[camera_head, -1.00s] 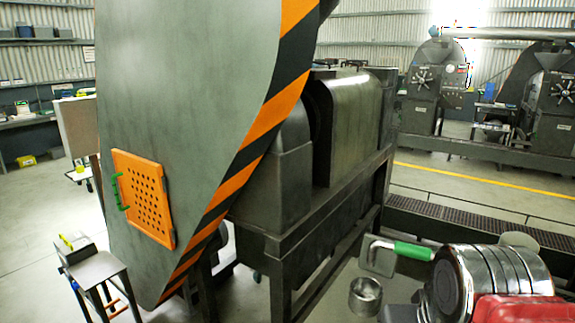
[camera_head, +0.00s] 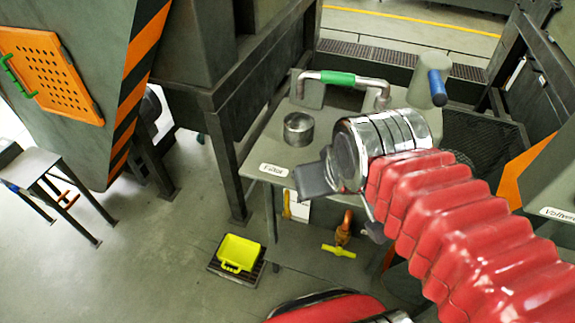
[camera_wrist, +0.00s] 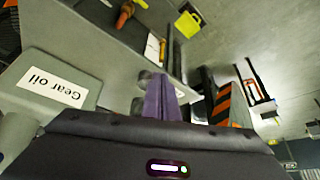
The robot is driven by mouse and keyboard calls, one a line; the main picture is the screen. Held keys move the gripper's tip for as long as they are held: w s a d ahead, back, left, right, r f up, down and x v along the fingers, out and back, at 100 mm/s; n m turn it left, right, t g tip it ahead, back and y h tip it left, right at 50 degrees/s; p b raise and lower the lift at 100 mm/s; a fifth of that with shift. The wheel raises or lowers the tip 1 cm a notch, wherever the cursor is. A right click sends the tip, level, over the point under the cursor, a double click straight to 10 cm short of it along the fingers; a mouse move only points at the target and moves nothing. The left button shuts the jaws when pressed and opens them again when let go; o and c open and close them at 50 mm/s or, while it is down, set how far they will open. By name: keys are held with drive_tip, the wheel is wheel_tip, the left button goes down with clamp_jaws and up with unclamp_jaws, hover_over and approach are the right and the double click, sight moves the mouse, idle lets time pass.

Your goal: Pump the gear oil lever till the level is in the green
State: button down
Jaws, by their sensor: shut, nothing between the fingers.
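A "Gear oil" label (camera_wrist: 52,90) shows upside down on a grey-green surface at the left of the wrist view. A grey-green rounded body (camera_wrist: 18,132) stands just below it in that view. I cannot make out the gear oil lever or its level gauge for certain. My gripper (camera_head: 314,180) is above the bench's front edge. Its purple fingers (camera_wrist: 162,97) are shut and empty.
The bench (camera_head: 262,140) carries a "Filter" label (camera_head: 275,170) and a metal cup (camera_head: 298,129). A yellow tray (camera_head: 239,252) and a yellow-handled valve (camera_head: 338,250) are lower, below the bench. A "Voltme..." label (camera_head: 557,214) is at the right. Floor at the lower left is clear.

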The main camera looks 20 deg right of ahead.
idle(0.5)
wheel_tip(320, 180, up, 26)
drive_tip(key=m+g, duration=0.4)
hover_over(442, 88)
drive_tip(key=s, duration=0.1)
drive_tip(key=shift+a+f, duration=0.2)
drive_tip(key=shift+f, duration=0.1)
drive_tip(key=shift+w+d+f, duration=0.1)
drive_tip(key=shift+w+f, duration=0.1)
drive_tip(key=shift+f, duration=1.5)
drive_tip(key=shift+w+f, duration=0.15)
drive_tip(key=shift+f, duration=1.55)
